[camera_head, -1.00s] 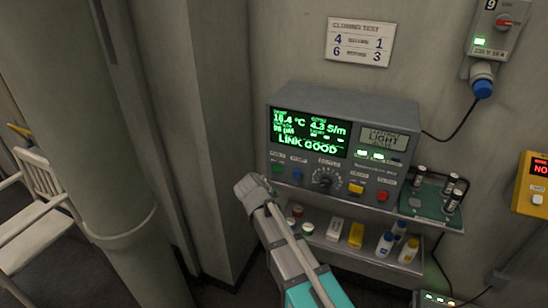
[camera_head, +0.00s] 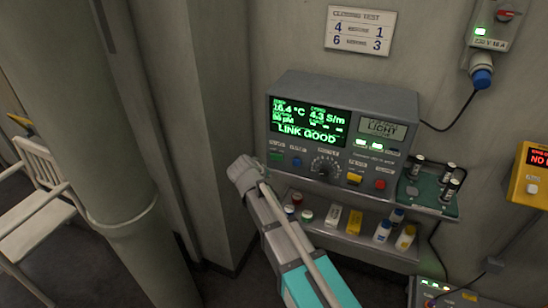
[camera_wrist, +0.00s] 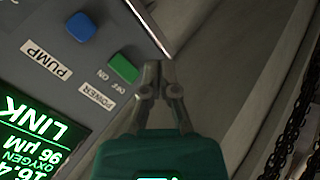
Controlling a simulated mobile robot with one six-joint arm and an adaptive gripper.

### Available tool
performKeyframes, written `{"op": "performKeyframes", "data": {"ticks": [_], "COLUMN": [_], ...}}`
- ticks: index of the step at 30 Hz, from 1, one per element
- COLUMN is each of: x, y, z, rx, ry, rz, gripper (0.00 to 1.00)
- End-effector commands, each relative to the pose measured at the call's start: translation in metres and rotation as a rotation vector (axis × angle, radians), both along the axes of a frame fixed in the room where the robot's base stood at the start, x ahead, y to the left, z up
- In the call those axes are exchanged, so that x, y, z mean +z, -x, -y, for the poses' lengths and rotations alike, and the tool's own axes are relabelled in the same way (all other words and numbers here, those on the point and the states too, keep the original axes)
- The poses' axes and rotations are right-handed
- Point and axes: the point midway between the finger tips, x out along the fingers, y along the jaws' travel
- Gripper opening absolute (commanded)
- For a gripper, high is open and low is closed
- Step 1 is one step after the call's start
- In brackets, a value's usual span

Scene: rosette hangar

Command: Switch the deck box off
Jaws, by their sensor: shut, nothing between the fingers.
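The deck box (camera_head: 330,130) is a grey unit on a wall shelf, and its screen (camera_head: 309,121) glows green with "LINK GOOD". In the wrist view, its green power switch (camera_wrist: 123,68) sits near the panel's edge, with "POWER", "ON" and "OFF" printed beside it. My gripper (camera_wrist: 161,72) is shut and empty, its tips just right of the green switch; I cannot tell whether they touch the panel. In the head view my wrist is at the box's lower left, and the fingertips are not clearly visible there.
A blue pump button (camera_wrist: 81,26) sits beside the power switch. The box also carries a dial (camera_head: 325,166), a yellow button (camera_head: 354,178) and a red button (camera_head: 380,184). Bottles stand on the shelf below. A thick column (camera_head: 100,150) stands left.

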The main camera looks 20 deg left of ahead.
Motion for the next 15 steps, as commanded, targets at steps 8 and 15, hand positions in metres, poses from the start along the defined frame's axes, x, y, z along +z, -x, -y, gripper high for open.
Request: {"op": "performKeyframes", "data": {"ticks": [8,15], "x": [0.000,0.000], "y": [-0.028,-0.053], "z": [-0.003,-0.005], "rx": [0.001,0.000], "ry": [-0.001,-0.002], "rz": [0.001,0.000], "gripper": [0.00,0.00]}}
